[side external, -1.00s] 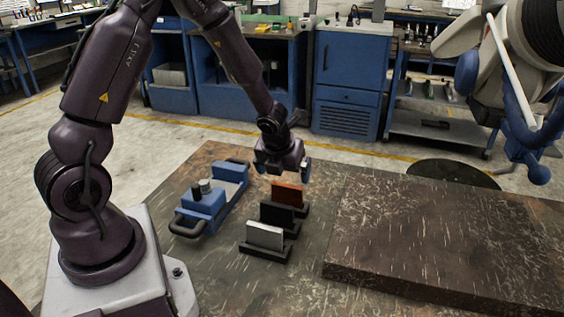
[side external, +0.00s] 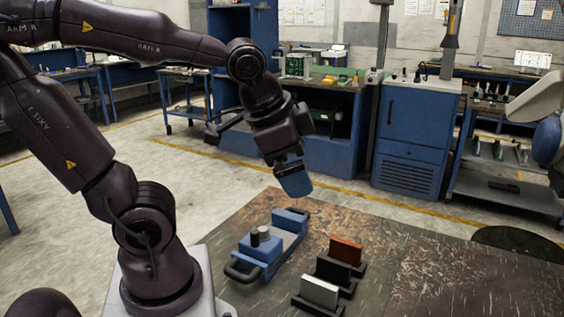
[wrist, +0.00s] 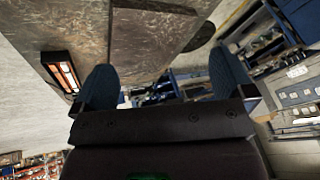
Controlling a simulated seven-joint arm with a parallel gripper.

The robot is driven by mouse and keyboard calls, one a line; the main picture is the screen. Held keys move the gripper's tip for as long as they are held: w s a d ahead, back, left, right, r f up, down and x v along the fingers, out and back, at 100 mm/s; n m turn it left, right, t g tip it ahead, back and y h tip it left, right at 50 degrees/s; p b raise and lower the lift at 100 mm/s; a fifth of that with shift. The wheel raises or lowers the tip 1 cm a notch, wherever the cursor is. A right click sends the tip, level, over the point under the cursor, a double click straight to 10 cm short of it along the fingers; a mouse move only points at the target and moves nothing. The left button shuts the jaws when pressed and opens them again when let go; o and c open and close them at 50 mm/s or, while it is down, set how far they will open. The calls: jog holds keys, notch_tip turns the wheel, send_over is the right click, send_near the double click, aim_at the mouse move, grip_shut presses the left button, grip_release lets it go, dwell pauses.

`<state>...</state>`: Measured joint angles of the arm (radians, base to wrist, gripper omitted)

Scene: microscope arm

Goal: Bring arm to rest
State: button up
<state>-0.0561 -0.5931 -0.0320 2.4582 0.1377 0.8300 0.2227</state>
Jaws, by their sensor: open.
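My gripper (side external: 293,180) hangs in the air in the side view, its blue fingers pointing down, above and behind the blue device on the table. In the wrist view my gripper (wrist: 164,82) shows two blue fingers spread wide apart with nothing between them. My arm is bent, with its upper part reaching right and the wrist hanging down. The gripper is clear of everything on the table.
A blue device (side external: 262,249) with a black handle stands on the worn table (side external: 225,222). Beside it are an orange plate (side external: 346,250), a dark plate (side external: 334,270) and a white plate (side external: 320,291) in black holders. Blue cabinets (side external: 410,140) stand behind.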

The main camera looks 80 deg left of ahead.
jog(key=s+d+n, duration=0.1)
jog(key=s+d+r+n+h, duration=0.1)
jog(key=n, duration=0.1)
jog(key=shift+s+d+h, duration=0.2)
jog(key=shift+s+h, duration=0.1)
jog(key=shift+s, duration=0.1)
jog(key=shift+c, duration=0.2)
jog(key=c, duration=1)
jog(key=shift+a, duration=0.1)
